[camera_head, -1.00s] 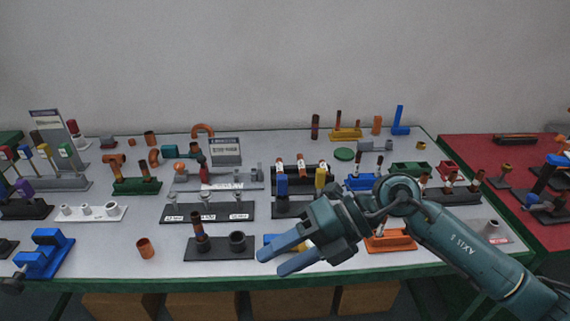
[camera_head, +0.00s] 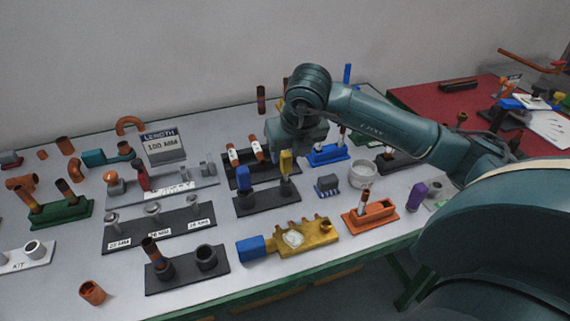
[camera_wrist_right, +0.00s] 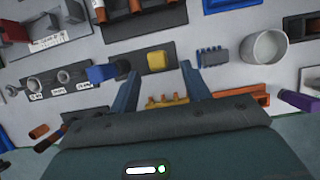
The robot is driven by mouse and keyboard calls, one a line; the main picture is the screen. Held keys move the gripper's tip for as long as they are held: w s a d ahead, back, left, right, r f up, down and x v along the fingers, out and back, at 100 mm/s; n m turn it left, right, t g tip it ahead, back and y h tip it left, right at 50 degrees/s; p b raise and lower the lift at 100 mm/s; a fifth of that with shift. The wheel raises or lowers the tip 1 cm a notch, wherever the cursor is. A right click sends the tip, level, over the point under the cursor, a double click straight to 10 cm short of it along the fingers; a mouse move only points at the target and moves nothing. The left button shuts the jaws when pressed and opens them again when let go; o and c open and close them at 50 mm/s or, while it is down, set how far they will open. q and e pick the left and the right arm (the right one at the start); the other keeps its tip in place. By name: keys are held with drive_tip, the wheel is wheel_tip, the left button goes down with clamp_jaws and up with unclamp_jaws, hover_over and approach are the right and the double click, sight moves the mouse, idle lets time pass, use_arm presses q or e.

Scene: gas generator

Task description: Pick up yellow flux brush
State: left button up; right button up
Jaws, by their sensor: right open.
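The yellow flux brush (camera_head: 286,163) stands upright in a dark two-place holder (camera_head: 266,199), beside a blue brush (camera_head: 243,178). My right gripper (camera_head: 298,150) is above and just behind the yellow brush in the head view, pointing down; its fingertips are partly hard to make out there. In the right wrist view the yellow brush top (camera_wrist_right: 156,61) shows between and just beyond the two open fingers (camera_wrist_right: 161,73). The blue brush (camera_wrist_right: 101,73) lies outside the left finger. Nothing is held. My left gripper is out of view.
A blue stand (camera_head: 328,154), a small grey-blue ribbed block (camera_head: 327,186) and a white round cup (camera_head: 362,174) stand right of the holder. A yellow fixture (camera_head: 308,238) lies in front. Pipes (camera_head: 93,292) and label stands fill the left.

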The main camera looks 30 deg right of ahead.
sight(287, 156)
drive_tip(key=shift+p+x, duration=0.45)
drive_tip(key=shift+x, duration=2.45)
drive_tip(key=shift+w, duration=0.15)
drive_tip(key=shift+r, duration=0.1)
drive_tip(key=c, duration=0.9)
